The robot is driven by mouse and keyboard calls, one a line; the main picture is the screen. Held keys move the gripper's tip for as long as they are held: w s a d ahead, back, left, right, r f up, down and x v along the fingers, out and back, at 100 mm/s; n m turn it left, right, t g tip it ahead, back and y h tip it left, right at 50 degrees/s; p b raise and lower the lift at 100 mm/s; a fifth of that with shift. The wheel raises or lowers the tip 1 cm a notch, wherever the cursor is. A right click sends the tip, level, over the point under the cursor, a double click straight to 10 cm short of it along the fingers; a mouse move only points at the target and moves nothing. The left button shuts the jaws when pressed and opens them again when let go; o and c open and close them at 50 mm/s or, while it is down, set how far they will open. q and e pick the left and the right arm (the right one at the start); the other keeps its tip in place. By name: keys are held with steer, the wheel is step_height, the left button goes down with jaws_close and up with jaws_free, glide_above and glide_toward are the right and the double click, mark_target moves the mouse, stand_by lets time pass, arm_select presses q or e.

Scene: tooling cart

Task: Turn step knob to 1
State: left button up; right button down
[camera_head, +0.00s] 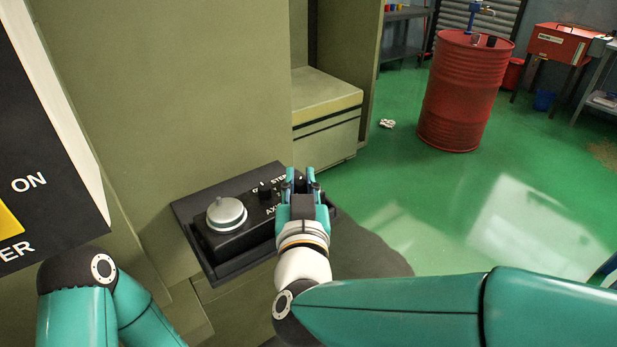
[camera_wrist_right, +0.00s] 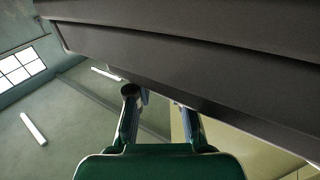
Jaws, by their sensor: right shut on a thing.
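The black control box (camera_head: 232,240) is fixed to the olive machine, with a large silver dial (camera_head: 226,213) on its left part. A small black knob (camera_head: 264,190) stands on it, near the printed words STEP and AX, the latter partly covered. My right gripper (camera_head: 301,180) reaches over the box's right end and is shut on a small dark knob, taken as the step knob, mostly hidden between the fingers. Its pointer and the numbers round it cannot be read. The right wrist view shows my right fingers (camera_wrist_right: 158,98) beside a dark housing. My left gripper is out of view.
The olive cabinet (camera_head: 190,90) rises behind the box. A black panel (camera_head: 40,150) marked ON stands at the left.

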steer(key=shift+r, duration=0.1)
stand_by(0.3)
steer(key=c, duration=1)
jaws_free()
steer(key=s, duration=0.7)
steer(key=shift+s+d, duration=0.2)
steer(key=shift+s, duration=0.05)
